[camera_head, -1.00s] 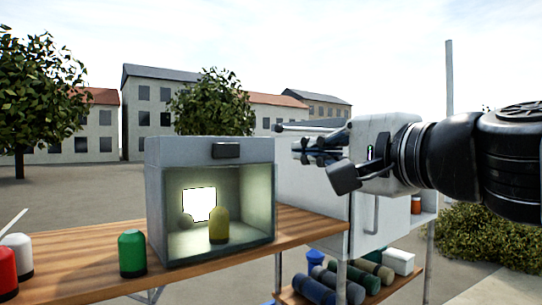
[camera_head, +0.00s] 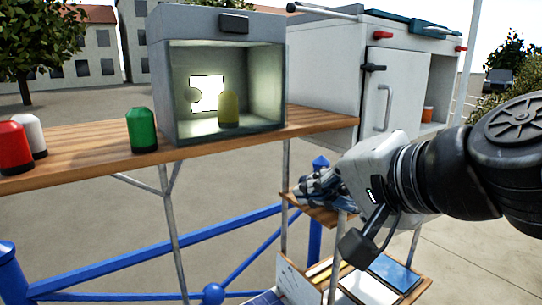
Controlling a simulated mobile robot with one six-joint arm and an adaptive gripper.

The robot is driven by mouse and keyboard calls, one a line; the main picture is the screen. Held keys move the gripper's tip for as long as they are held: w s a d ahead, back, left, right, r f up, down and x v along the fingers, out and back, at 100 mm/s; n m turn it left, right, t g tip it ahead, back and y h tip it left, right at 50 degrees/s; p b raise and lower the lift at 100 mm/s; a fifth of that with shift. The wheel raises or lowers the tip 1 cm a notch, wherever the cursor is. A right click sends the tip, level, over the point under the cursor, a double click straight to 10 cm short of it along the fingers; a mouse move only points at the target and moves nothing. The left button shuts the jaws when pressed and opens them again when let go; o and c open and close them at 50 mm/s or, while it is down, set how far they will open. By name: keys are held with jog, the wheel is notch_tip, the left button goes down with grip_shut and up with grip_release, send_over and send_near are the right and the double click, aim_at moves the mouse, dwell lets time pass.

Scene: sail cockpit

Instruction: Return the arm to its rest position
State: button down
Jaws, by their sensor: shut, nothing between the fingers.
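My gripper (camera_head: 308,186) is shut and empty, pointing left at the centre right. In the picture it lies below the level of the wooden tabletop, in front of a small shelf. My arm (camera_head: 450,170) comes in from the right edge, with its black joints close to the camera. The gripper hides part of the shelf behind it. I cannot tell whether it touches anything.
A lit open box (camera_head: 222,75) holding a yellow bottle (camera_head: 229,109) stands on the wooden table (camera_head: 100,165). Green (camera_head: 142,130), red (camera_head: 14,146) and white (camera_head: 36,136) bottles stand left. A white cabinet (camera_head: 335,70) is behind; blue railings (camera_head: 130,263) run below.

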jog(key=s+d+f+n+g+h+b, duration=0.2)
jog(key=s+f, duration=0.3)
jog(key=f, duration=0.6)
jog(key=s+d+f+n+g+h+b, duration=0.2)
jog(key=s+f, duration=0.3)
jog(key=f, duration=0.7)
jog(key=s+d+f+n+g+h+b, duration=0.2)
jog(key=s+d+f+n+b, duration=0.1)
jog(key=f, duration=0.8)
jog(key=s+n, duration=0.1)
jog(key=s, duration=0.1)
jog(key=shift+s+d+f+b, duration=0.3)
jog(key=shift+s+f+b, duration=0.1)
